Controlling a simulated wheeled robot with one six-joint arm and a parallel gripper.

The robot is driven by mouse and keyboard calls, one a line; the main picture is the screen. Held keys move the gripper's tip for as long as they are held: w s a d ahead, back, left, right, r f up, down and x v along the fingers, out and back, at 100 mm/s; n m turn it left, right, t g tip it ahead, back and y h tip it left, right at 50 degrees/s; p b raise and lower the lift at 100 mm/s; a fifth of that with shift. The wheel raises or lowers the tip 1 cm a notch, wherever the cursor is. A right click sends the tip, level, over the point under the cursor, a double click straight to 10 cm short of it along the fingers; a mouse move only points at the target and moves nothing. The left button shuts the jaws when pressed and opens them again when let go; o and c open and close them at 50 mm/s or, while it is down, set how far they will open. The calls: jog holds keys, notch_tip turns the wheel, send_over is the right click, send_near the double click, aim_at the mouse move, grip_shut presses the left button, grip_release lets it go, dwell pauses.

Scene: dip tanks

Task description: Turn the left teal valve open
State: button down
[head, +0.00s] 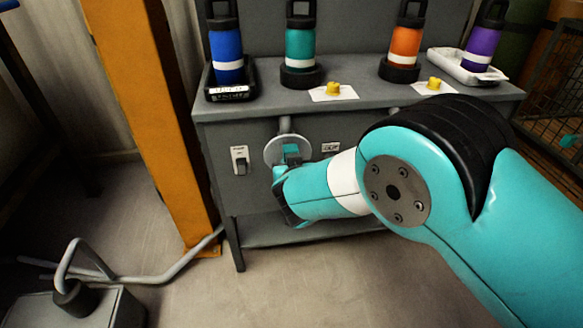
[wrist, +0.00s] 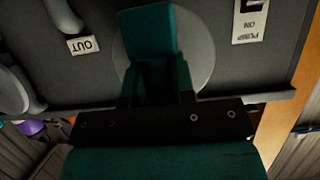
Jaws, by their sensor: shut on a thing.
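The left teal valve is on the grey front panel below the counter. Its teal handle (head: 291,150) stands in front of a round grey plate (head: 272,153) with a pipe above it. In the wrist view the handle (wrist: 148,32) lies across the grey plate (wrist: 200,48). My gripper (wrist: 157,88) is shut on the handle, with a dark finger on each side of it. In the head view my gripper (head: 285,172) is just below the handle, and my wrist hides part of the grip. The far tip of the handle tilts slightly in the wrist view.
A switch plate (head: 240,159) marked PUMP ON is left of the valve; an OUT label (head: 330,147) is right of it. Blue (head: 226,50), teal (head: 299,47), orange (head: 405,45) and purple (head: 482,48) bottles stand above. An orange post (head: 155,110) rises at left.

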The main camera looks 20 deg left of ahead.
jog(key=shift+d, duration=0.1)
jog(key=c, duration=1)
grip_release()
jog(key=shift+o, duration=0.2)
jog(key=v, duration=1.7)
jog(key=shift+s+d+r, duration=0.1)
